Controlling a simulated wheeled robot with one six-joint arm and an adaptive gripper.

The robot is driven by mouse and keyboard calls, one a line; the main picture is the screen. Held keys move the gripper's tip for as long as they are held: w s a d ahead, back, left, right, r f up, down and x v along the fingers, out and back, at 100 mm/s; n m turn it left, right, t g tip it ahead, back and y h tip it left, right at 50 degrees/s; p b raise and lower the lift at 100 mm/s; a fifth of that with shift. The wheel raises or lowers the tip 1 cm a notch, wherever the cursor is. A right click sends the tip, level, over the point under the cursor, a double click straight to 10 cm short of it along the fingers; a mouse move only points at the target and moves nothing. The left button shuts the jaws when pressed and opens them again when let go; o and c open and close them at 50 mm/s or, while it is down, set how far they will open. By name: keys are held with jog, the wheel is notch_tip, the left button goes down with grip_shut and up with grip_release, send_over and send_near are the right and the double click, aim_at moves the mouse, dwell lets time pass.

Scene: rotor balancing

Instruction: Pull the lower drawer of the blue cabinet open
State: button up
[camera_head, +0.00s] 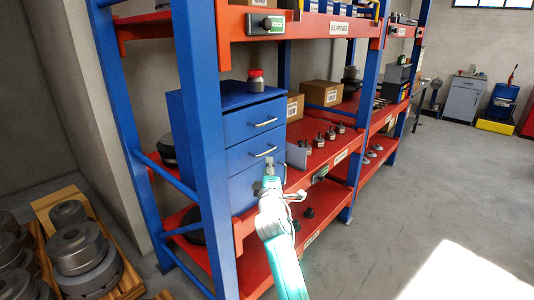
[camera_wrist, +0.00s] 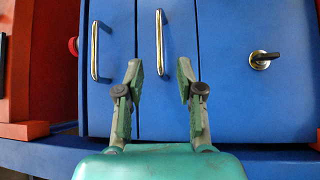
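The blue cabinet (camera_head: 195,115) stands on the middle shelf of a blue and red rack. Its upper drawer (camera_head: 250,120) and lower drawer (camera_head: 243,154) both look shut, each with a silver bar handle. The lower drawer's handle (camera_head: 264,151) is just above my gripper (camera_head: 268,168) in the head view. In the wrist view, which is turned sideways, the lower handle (camera_wrist: 160,42) lies between and beyond the fingertips of my gripper (camera_wrist: 160,70). The fingers are apart with nothing between them. I cannot tell whether they touch the cabinet front.
A red-lidded jar (camera_head: 256,81) stands on the cabinet. A blue rack post (camera_head: 207,150) rises at the left. Small dark parts (camera_head: 330,135) stand on the shelf to the right.

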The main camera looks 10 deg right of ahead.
aim_at(267, 152)
jog(key=x, duration=0.9)
jog(key=shift+w, duration=0.1)
grip_shut()
